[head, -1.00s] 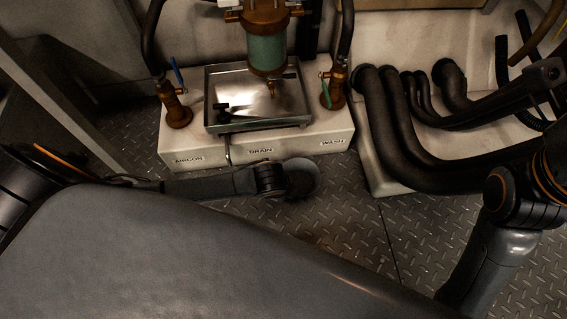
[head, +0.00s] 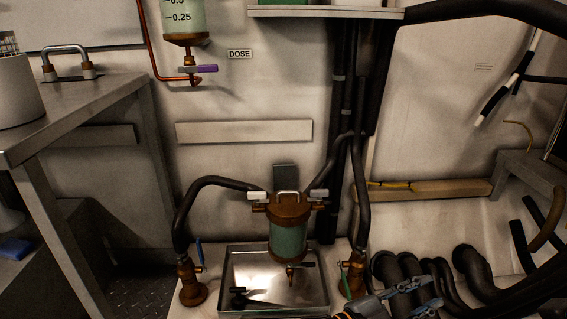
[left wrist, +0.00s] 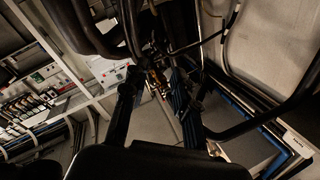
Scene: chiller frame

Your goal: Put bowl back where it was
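A greenish clear cylinder (head: 288,238), which looks like the bowl, hangs upright under a copper-brown head (head: 289,203) in the head view. A small copper drain valve is at its lower end, above a shiny metal tray (head: 246,257). My left gripper (head: 425,293) is at the bottom edge of the head view, right of the tray and apart from the bowl. In the left wrist view my left gripper (left wrist: 157,75) has its two dark fingers spread, with nothing held between them. My right gripper is not in view.
Copper-brown valves with a blue handle (head: 198,252) and a green handle (head: 343,278) flank the tray. Black hoses rise from them. Thick dark pipes (head: 470,262) fill the lower right. A metal bench (head: 75,112) stands left, and a dosing cylinder (head: 184,17) hangs above.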

